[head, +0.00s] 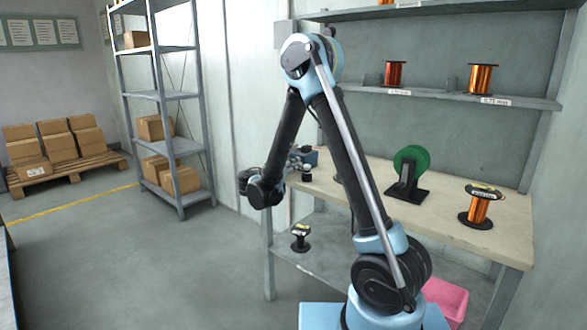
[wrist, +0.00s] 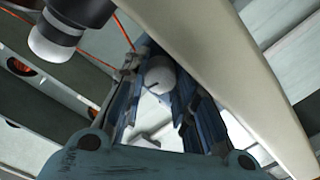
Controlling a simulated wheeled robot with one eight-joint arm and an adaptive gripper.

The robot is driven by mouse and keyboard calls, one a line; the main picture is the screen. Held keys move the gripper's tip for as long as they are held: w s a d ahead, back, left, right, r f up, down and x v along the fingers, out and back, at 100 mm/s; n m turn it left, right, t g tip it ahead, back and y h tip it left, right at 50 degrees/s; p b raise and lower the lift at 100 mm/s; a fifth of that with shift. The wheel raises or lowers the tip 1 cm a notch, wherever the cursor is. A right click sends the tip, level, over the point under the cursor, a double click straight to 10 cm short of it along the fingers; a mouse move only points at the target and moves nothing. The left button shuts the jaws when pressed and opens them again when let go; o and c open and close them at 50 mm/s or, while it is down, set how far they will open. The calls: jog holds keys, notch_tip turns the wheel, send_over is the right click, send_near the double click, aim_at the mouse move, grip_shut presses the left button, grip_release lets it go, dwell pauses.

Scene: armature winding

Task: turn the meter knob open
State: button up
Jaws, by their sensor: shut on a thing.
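In the wrist view a pale round knob (wrist: 160,76) with a short dark mark on its face sits between the two blue fingers of my gripper (wrist: 155,92). The fingers are closed in on both sides of it, and the far contact edges are hard to make out. In the head view my gripper (head: 297,162) is at the left end of the workbench, by a small dark blue-grey body (head: 309,157). I cannot tell there whether that body is the meter. The knob itself is too small to pick out in the head view.
The workbench (head: 450,215) carries a green spool on a black stand (head: 408,172) and a copper wire spool (head: 479,208). A black spool (head: 300,238) stands on the lower shelf. A pale beam (wrist: 225,70) crosses close to my gripper.

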jog(key=shift+w+a, duration=0.1)
jog(key=shift+a, duration=0.05)
jog(key=o, duration=1.1)
